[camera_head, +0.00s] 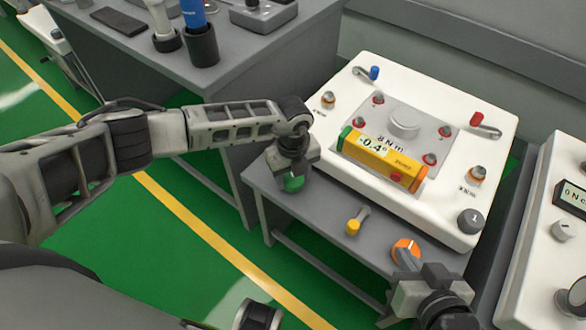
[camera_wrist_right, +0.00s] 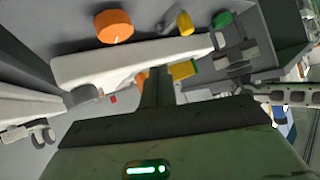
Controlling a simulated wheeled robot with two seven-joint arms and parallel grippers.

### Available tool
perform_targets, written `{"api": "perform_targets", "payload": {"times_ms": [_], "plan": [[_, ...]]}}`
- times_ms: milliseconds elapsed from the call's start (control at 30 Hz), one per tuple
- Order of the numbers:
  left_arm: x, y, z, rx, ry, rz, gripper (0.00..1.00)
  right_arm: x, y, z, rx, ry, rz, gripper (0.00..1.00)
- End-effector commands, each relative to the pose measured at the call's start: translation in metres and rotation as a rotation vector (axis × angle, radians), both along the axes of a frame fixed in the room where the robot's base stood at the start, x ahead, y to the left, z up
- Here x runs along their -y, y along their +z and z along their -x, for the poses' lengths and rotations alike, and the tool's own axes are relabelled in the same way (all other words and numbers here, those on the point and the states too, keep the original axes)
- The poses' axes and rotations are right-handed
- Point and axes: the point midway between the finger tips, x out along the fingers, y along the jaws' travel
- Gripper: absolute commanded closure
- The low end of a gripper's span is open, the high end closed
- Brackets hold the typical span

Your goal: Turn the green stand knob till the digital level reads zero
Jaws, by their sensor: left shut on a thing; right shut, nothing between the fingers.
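The green stand knob (camera_head: 293,183) is at the left corner of the white stand (camera_head: 340,95), partly hidden under my left gripper (camera_head: 292,168). My left gripper points down and is shut on the knob. The green knob also shows in the right wrist view (camera_wrist_right: 222,19). The yellow digital level (camera_head: 398,163) lies on the stand's top plate. Its display (camera_head: 372,147) appears to read -0.4°. My right gripper (camera_head: 432,280) is shut and empty near the front edge, close to the orange knob (camera_head: 407,250).
A yellow knob (camera_head: 353,227) sticks out between the green and orange knobs. The orange knob shows in the right wrist view (camera_wrist_right: 114,26). Small clamps and knobs surround the plate. A grey bench (camera_head: 250,60) stands behind at left; another white device (camera_head: 560,230) is at right.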

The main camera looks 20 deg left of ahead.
Motion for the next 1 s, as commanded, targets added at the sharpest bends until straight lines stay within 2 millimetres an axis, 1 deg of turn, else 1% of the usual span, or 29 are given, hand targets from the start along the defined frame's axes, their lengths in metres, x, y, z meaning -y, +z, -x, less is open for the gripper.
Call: {"api": "perform_targets", "payload": {"times_ms": [33,300,867,900,967,1000], "plan": [[0.0,0.003,0.0,-0.002,0.029,0.001,0.73,0.001,0.007,0.002,0.006,-0.003,0.0,1.0],[0.0,0.002,0.0,0.0,0.137,0.0,0.73,0.004,0.024,0.003,0.041,-0.016,-0.001,1.0],[0.0,0.001,-0.001,0.001,0.167,-0.001,0.73,0.005,0.025,0.005,0.041,-0.022,0.002,1.0],[0.0,0.001,-0.001,0.001,0.167,-0.001,0.47,0.005,0.025,0.005,0.041,-0.022,0.002,1.0],[0.0,0.001,-0.001,0.001,0.166,-0.001,0.31,0.005,0.025,0.005,0.041,-0.022,0.002,1.0],[0.0,0.001,-0.001,0.001,0.166,-0.001,0.28,0.005,0.025,0.005,0.041,-0.022,0.002,1.0]]}}
